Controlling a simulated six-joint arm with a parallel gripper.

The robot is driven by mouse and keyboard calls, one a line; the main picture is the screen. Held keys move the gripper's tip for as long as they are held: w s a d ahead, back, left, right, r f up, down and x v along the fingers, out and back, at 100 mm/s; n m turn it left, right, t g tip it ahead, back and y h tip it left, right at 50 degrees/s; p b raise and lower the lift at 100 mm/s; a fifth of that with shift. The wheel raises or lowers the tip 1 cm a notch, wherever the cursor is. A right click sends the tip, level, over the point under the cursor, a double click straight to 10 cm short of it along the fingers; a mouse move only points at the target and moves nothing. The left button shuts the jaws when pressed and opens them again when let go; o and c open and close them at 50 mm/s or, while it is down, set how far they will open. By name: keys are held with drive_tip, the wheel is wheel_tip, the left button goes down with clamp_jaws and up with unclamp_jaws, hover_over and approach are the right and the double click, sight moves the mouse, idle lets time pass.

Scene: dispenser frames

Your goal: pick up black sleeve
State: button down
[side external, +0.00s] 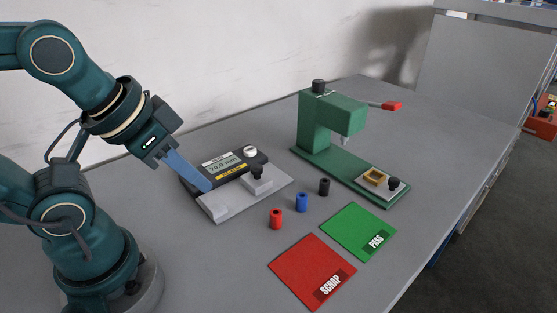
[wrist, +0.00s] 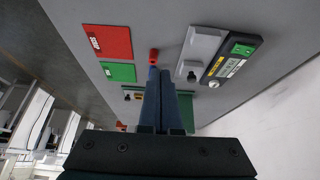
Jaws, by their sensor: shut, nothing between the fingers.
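The black sleeve (side external: 324,187) stands upright on the grey table, at the far end of a row with a blue sleeve (side external: 301,202) and a red sleeve (side external: 275,218). My gripper (side external: 207,188) is shut and empty, pointing down at a slant. Its tips appear over the left end of the gauge, to the left of the sleeves and well apart from the black one. In the wrist view my shut fingers (wrist: 158,72) fill the middle. The red sleeve (wrist: 153,56) shows just beyond their tips; I cannot make out the black sleeve there.
The measuring gauge (side external: 222,207), with a display, lies left of the sleeves. A green press (side external: 315,160) with a red-tipped lever stands behind them. A red SCRAP mat (side external: 305,265) and a green PASS mat (side external: 350,225) lie in front. The table's right side is clear.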

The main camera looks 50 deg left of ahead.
drive_tip(key=c, duration=0.6)
unclamp_jaws()
drive_tip(key=shift+o, duration=0.2)
